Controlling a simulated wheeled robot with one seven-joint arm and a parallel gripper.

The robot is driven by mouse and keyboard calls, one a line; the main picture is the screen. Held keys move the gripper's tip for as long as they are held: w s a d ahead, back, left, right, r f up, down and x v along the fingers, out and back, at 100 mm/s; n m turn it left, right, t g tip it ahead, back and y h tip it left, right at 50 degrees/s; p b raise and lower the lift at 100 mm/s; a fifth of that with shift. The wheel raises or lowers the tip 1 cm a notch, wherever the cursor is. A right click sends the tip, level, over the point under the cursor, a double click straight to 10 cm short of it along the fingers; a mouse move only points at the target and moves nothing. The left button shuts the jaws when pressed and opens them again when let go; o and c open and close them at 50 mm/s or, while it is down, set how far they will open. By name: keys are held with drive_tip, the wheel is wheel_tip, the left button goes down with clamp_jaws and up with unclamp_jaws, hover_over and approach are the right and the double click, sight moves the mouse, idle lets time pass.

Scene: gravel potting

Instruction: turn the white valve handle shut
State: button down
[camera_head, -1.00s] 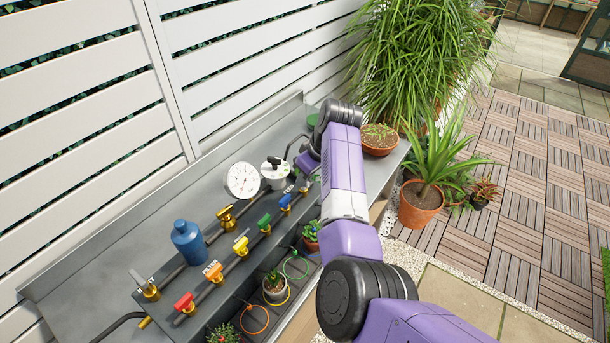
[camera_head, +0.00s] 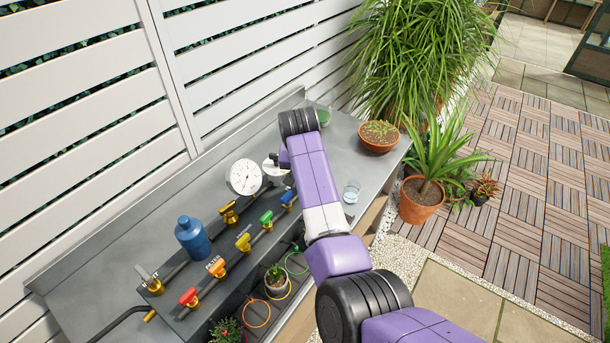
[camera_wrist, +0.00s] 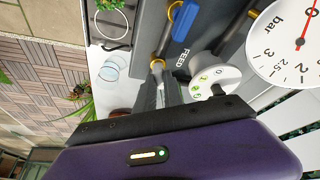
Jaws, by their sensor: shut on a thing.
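My gripper (camera_wrist: 158,84) is shut, with its grey fingers close together at a brass valve fitting (camera_wrist: 157,64) beside the FEED label. The white handle is between the fingers and mostly hidden by them, so I cannot tell its exact angle. In the head view my arm hides both the gripper and this valve. The blue valve handle (camera_head: 289,197) is the nearest neighbour in the row, and it also shows in the wrist view (camera_wrist: 184,20).
Green (camera_head: 266,219), yellow (camera_head: 243,242), orange (camera_head: 216,267) and red (camera_head: 189,297) handles continue the row. A dial gauge (camera_head: 244,177), a white round device (camera_wrist: 215,80) and a blue bottle (camera_head: 191,238) stand close behind. A glass (camera_head: 351,192) stands right of my arm.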

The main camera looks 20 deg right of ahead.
drive_tip(key=m+h+b, duration=0.1)
drive_tip(key=m+b, duration=0.1)
drive_tip(key=m, duration=0.1)
drive_tip(key=shift+w+a+f+g, duration=0.1)
drive_tip(key=shift+f+g, duration=0.05)
drive_tip(key=shift+g, duration=0.25)
drive_tip(key=shift+m+g+h+b, duration=0.35)
drive_tip(key=shift+m+b, duration=0.6)
drive_tip(key=shift+m, duration=0.45)
drive_tip(key=c, duration=1.5)
unclamp_jaws()
drive_tip(key=shift+o, duration=0.2)
drive_tip(key=b+v, duration=0.1)
drive_tip(key=v, duration=0.7)
